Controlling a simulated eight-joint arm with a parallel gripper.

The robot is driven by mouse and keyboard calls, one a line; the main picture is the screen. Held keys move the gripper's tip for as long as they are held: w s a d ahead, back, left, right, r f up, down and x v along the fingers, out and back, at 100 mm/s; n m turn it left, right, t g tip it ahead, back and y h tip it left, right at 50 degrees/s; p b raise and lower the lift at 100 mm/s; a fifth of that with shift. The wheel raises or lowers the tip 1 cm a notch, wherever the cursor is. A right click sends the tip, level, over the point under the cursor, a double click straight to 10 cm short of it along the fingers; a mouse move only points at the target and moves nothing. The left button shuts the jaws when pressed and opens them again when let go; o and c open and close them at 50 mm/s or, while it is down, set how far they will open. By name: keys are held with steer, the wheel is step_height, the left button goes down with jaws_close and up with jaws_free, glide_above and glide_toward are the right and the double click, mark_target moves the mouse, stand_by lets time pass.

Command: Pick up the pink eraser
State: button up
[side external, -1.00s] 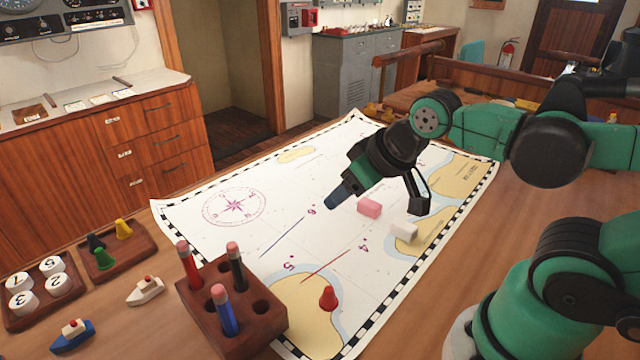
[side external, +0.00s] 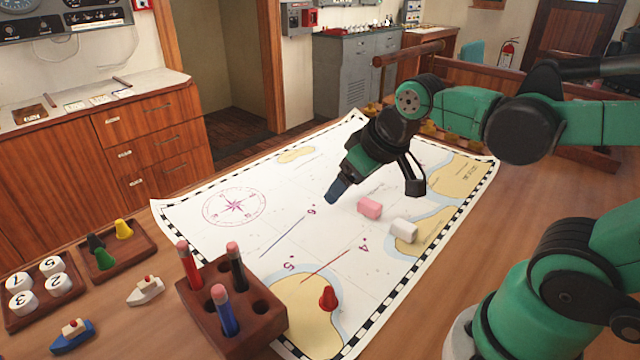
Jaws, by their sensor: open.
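The pink eraser (side external: 369,208) is a small block lying on the white chart (side external: 240,240), right of its middle. My gripper (side external: 376,190) is open and empty, tilted down above the chart. One fingertip is to the left of the eraser and the other is to its right and behind, above the chart. The gripper appears apart from the eraser, and nothing hides the eraser.
A wooden holder (side external: 262,328) with upright pencils stands at the chart's front edge. A red cone (side external: 327,298) stands on the chart. Toy boats (side external: 72,337), a tray of cones (side external: 120,262) and a tray of numbered discs (side external: 62,305) are at left. The chart's middle is clear.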

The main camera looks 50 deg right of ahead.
steer(key=w+d+f+g, duration=0.2)
steer(key=w+d+g, duration=0.1)
steer(key=d, duration=0.3)
steer(key=g, duration=0.3)
glide_above(372, 204)
step_height(372, 204, down, 6)
steer(key=shift+w+r, duration=0.1)
steer(key=shift+r, duration=0.05)
steer(key=shift+d+f, duration=0.1)
steer(key=shift+f, duration=2.8)
jaws_close()
